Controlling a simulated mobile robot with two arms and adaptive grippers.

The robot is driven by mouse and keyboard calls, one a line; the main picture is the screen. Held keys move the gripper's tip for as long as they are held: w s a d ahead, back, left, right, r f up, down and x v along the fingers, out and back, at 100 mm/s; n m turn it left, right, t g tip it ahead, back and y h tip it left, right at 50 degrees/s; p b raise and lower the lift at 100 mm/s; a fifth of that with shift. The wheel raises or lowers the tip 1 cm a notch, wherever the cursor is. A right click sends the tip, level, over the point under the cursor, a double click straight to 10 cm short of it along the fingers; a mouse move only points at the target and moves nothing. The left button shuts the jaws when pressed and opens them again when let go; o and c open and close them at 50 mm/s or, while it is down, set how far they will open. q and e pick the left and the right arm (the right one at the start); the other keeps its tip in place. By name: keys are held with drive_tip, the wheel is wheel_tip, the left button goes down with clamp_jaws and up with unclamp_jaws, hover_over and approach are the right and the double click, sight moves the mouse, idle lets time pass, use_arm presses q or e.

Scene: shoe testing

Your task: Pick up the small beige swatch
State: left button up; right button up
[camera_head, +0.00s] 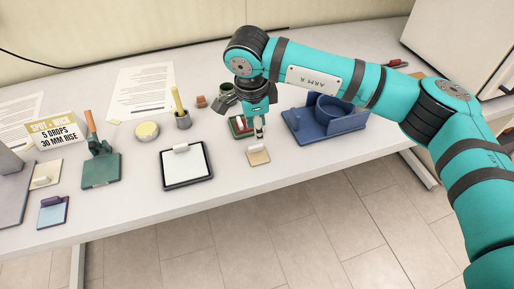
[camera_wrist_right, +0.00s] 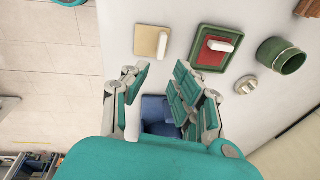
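A small beige swatch (camera_head: 259,158) with a small white piece at its top edge lies flat near the table's front edge in the head view. It also shows in the right wrist view (camera_wrist_right: 150,47), beyond the fingertips. My right gripper (camera_head: 260,130) points down just behind the swatch in the head view. In the right wrist view my right gripper (camera_wrist_right: 160,76) has its fingers spread apart with nothing between them. The fingers appear clear of the swatch; their height above the table is hard to judge. My left gripper is not in view.
A green tray with a red pad (camera_wrist_right: 218,50) lies beside the swatch, with a green cup (camera_wrist_right: 286,55) beyond. A blue stand (camera_head: 325,122) is to the right. A black-framed white pad (camera_head: 186,164) lies left. Another beige swatch (camera_head: 45,174) lies far left.

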sight(257, 147)
drive_tip(key=f, duration=0.2)
drive_tip(key=shift+w+f, duration=0.2)
drive_tip(key=shift+f, duration=0.2)
drive_tip(key=f+p, duration=0.2)
drive_tip(key=f, duration=0.3)
drive_tip(key=shift+w+a+p, duration=0.15)
drive_tip(key=shift+w+p, duration=0.1)
drive_tip(key=shift+p, duration=0.15)
drive_tip(key=shift+f, duration=0.2)
clamp_jaws()
